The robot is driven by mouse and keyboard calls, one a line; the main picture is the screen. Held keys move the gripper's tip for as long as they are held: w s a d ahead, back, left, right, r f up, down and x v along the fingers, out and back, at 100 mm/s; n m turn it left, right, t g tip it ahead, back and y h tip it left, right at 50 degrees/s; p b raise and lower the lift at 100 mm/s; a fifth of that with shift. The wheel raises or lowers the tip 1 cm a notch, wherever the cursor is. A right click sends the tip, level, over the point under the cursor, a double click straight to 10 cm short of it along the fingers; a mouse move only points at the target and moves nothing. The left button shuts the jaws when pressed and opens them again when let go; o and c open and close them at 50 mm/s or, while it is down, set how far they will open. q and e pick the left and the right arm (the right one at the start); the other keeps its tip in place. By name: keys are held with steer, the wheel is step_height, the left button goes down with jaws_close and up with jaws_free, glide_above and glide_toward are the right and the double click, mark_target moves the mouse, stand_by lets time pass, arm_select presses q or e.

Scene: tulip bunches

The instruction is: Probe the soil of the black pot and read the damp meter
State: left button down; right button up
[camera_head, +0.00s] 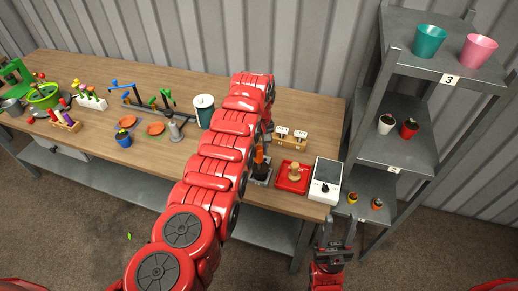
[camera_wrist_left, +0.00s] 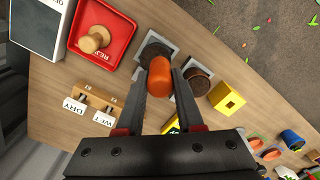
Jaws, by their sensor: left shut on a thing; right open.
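My left gripper (camera_head: 262,146) is shut on an orange-handled tool (camera_head: 259,157), seen end-on between the fingers in the left wrist view (camera_wrist_left: 160,78). A dark pot (camera_head: 262,173) stands below it on the table. In the left wrist view a dark round pot (camera_wrist_left: 153,51) on a grey square lies behind the handle, and another dark pot (camera_wrist_left: 197,82) is beside it. The tool's tip is hidden, so I cannot tell whether it touches soil. I cannot make out a meter reading. My right gripper (camera_head: 337,231) is open and empty, off the table's front right corner.
A yellow block (camera_wrist_left: 227,98) sits beside the pots. A grey shelf (camera_head: 398,150) stands at right.

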arm_select(q)
steer(key=shift+f+b, duration=0.4)
steer(key=shift+f, duration=0.05)
stand_by(0.9)
steer(key=shift+r+p, duration=0.8)
steer(key=shift+r, duration=0.5)
step_height(320, 180, up, 2)
steer(key=shift+r, duration=1.2)
steer(key=shift+a, duration=0.1)
